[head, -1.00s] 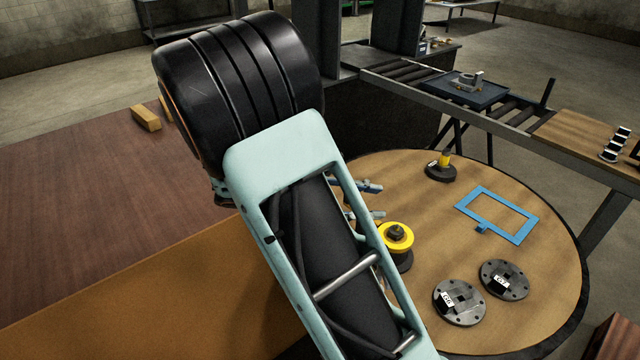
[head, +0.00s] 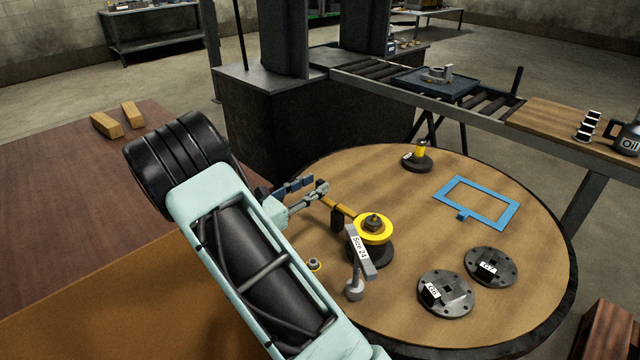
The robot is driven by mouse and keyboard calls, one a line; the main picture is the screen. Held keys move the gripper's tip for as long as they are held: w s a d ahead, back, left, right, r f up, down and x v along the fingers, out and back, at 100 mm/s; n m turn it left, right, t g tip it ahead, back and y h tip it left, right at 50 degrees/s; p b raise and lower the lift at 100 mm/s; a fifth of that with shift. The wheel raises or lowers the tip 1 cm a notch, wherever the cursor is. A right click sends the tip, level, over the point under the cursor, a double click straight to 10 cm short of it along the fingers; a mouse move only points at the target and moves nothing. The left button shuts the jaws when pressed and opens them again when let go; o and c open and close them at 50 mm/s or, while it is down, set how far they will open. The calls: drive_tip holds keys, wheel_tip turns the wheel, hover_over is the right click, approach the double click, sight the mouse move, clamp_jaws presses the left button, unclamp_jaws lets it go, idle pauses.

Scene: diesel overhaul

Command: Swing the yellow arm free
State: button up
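The yellow arm (head: 338,203) reaches up and left from a yellow hub (head: 372,228) with a dark bolt on top, on a dark round base on the round table. A dark block hangs near the arm's middle. My gripper (head: 318,190) is at the outer end of the yellow arm, its fingers pointing right. Fingertips and arm end overlap in the picture, so I cannot tell whether they touch or how far the fingers are apart. A grey tool labelled "Size 24" (head: 361,252) stands just in front of the hub.
A roller conveyor (head: 400,80) runs behind. Two wooden blocks (head: 107,125) (head: 132,114) lie left.

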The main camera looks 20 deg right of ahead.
sight(317, 183)
drive_tip(key=shift+x, duration=1.65)
clamp_jaws()
